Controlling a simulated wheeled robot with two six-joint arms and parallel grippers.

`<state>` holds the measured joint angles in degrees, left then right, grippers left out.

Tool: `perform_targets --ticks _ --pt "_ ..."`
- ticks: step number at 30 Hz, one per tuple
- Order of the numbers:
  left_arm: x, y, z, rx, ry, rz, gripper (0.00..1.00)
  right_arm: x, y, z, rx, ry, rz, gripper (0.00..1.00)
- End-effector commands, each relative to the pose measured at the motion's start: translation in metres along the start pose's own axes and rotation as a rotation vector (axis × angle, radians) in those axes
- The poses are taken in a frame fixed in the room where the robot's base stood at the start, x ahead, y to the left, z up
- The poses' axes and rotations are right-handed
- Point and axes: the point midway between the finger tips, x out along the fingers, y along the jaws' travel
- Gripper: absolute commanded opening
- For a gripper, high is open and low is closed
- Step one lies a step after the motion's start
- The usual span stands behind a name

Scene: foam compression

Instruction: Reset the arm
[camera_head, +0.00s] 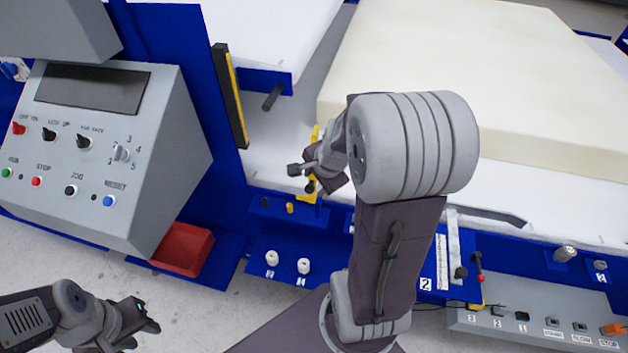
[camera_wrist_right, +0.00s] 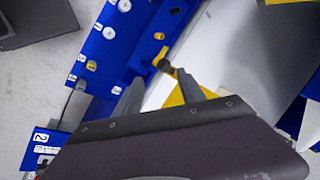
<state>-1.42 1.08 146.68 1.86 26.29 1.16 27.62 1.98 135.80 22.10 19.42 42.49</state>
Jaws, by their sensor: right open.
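My right arm fills the middle of the head view and hides part of the blue machine front. My right gripper (camera_head: 303,178) is over the machine's front edge, beside a yellow bracket (camera_head: 314,133) with a dark knob. In the right wrist view my right gripper (camera_wrist_right: 159,92) has its two fingers apart. The dark knob (camera_wrist_right: 163,66) and the yellow bracket (camera_wrist_right: 176,98) lie beyond the fingers; I cannot tell whether they touch. My left gripper (camera_head: 148,318) hangs at the lower left over the floor, and its finger gap is not clear.
A grey control panel (camera_head: 165,115) with knobs and buttons stands at the left, above a red bin (camera_head: 184,249). A large cream foam block (camera_head: 480,60) lies on the white table (camera_head: 270,160). A grey switch box (camera_head: 540,320) is at the lower right. Floor is clear near my left gripper.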

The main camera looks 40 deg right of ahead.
Motion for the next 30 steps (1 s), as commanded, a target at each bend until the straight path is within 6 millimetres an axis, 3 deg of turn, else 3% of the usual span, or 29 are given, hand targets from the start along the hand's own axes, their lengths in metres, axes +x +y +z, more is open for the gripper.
perform_targets --ticks 14,17,20,21,24,27,30 --pt "0.001 0.000 0.000 0.000 0.000 0.000 0.36 0.001 0.000 0.001 -0.003 -0.002 0.000 0.47" --pt "0.001 0.000 0.000 0.000 0.000 0.000 0.36 0.002 -0.009 0.025 -0.072 -0.033 -0.007 0.47" --pt "0.001 0.000 0.000 0.000 0.000 0.000 0.36 0.006 -0.004 0.083 -0.266 -0.110 0.019 0.47" --pt "0.001 0.000 0.000 0.000 0.000 0.000 0.36 0.006 0.008 0.106 -0.407 -0.144 0.044 0.47" --pt "0.001 0.000 0.000 0.000 0.000 0.000 0.36 0.005 0.050 0.146 -0.871 -0.227 0.116 0.47" --pt "0.001 0.000 0.000 0.000 0.000 0.000 0.36 0.003 0.083 0.148 -1.233 -0.283 0.170 0.47" --pt "0.001 0.000 0.000 0.000 0.000 0.000 0.36 0.002 0.096 0.142 -1.427 -0.316 0.191 0.47"
